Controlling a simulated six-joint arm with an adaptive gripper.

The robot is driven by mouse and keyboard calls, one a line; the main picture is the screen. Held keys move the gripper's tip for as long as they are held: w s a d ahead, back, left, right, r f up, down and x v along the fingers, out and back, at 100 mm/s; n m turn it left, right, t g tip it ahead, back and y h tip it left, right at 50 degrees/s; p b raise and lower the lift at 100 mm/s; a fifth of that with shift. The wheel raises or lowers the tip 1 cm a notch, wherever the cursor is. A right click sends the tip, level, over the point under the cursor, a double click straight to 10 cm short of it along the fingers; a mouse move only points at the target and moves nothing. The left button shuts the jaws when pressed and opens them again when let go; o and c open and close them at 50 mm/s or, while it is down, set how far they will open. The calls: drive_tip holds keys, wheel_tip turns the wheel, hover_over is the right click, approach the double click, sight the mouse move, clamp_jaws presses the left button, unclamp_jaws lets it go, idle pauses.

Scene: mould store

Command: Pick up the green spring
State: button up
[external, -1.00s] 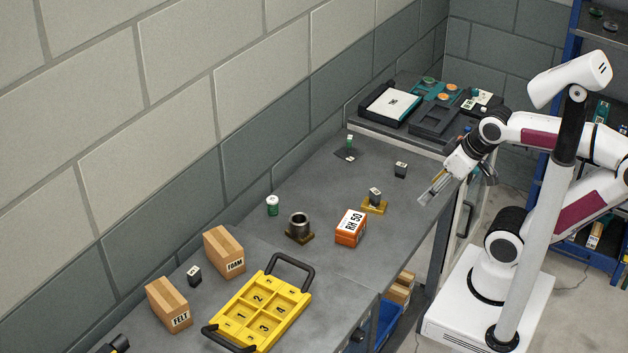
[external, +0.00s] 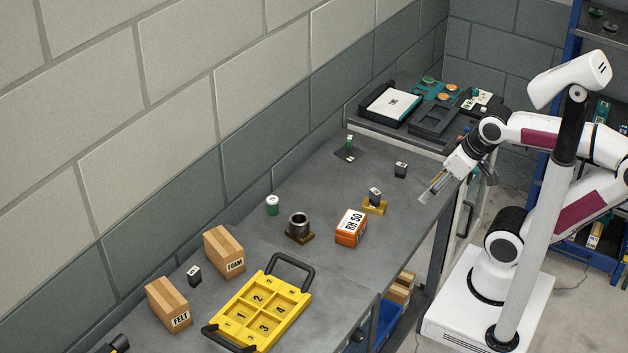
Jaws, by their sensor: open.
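No coil shape can be made out, so I cannot tell for sure which thing is the green spring. A small green upright piece (external: 350,141) with a pale band stands on a dark plate near the wall at the bench's far end. A short green cylinder (external: 272,207) with a white top stands near the wall, mid-bench. My gripper (external: 428,196) is open and empty above the right edge of the bench, pointing down and left. It is apart from both green things.
On the bench (external: 330,270) are a yellow numbered tray (external: 283,323), an orange box (external: 350,228), a dark metal ring (external: 299,225), cardboard boxes (external: 224,252) and small black blocks (external: 400,170). A raised shelf (external: 400,138) with trays stands at the far end.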

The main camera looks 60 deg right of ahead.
drive_tip(key=shift+w, duration=0.1)
drive_tip(key=w+d+r+t+h, duration=0.1)
drive_tip(key=w+d, duration=0.1)
drive_tip(key=w, duration=0.5)
drive_tip(key=w+d+r+t, duration=0.1)
drive_tip(key=w+d, duration=0.1)
drive_tip(key=w, duration=0.5)
drive_tip(key=n+t+y, duration=0.5)
drive_tip(key=y, duration=0.2)
hover_over(273, 206)
drive_tip(key=s+d, duration=0.1)
drive_tip(key=d, duration=0.2)
wheel_tip(273, 206, down, 15)
drive_tip(key=shift+s+a, duration=0.2)
drive_tip(key=shift+a, duration=0.05)
drive_tip(key=shift+f, duration=1.75)
drive_tip(key=shift+f, duration=0.1)
